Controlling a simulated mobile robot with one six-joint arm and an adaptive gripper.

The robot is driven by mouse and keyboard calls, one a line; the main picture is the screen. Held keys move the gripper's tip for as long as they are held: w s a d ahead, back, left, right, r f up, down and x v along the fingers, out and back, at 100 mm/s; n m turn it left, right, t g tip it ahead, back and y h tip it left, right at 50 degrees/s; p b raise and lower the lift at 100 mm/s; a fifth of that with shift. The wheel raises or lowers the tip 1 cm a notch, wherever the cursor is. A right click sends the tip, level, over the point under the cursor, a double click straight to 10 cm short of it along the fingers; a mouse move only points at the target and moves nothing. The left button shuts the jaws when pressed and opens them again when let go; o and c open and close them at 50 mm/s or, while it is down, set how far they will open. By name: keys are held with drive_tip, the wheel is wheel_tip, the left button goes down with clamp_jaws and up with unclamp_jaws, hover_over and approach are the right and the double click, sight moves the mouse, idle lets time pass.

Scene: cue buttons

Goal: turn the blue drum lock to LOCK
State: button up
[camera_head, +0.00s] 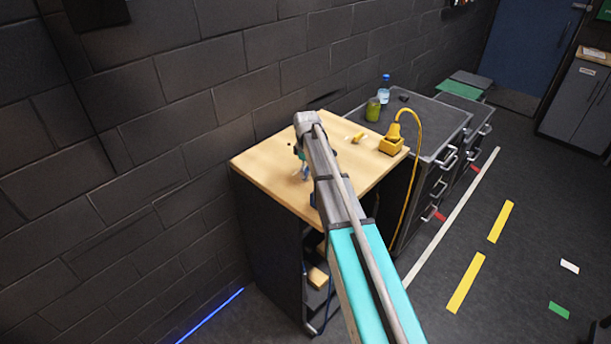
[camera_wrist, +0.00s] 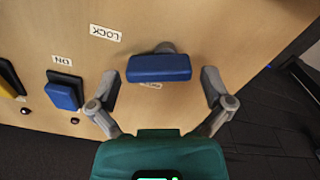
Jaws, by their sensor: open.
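The blue drum lock (camera_wrist: 160,68) has a wide blue bar handle on a grey stem, on the wooden panel (camera_wrist: 215,30) in the wrist view. Its bar lies roughly across the picture. A white LOCK label (camera_wrist: 105,33), upside down here, is up and left of the bar. My gripper (camera_wrist: 159,82) is open, with one finger on each side of the bar and visible gaps at both ends. In the head view my arm mostly hides this spot.
A blue switch (camera_wrist: 62,95) with an ON label (camera_wrist: 67,62) is left of my gripper. A yellow part (camera_wrist: 8,82) is at the left edge. In the head view, a yellow device (camera_head: 394,143) with a cable, a green cup (camera_head: 373,109) and a bottle (camera_head: 384,90) stand beyond my arm.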

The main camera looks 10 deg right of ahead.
drive_tip(key=shift+f, duration=0.4)
drive_tip(key=c, duration=0.9)
drive_tip(key=shift+m, duration=0.3)
drive_tip(key=shift+s+d+m, duration=0.1)
drive_tip(key=shift+s+m, duration=0.1)
drive_tip(key=shift+m, duration=1.9)
drive_tip(key=o, duration=0.9)
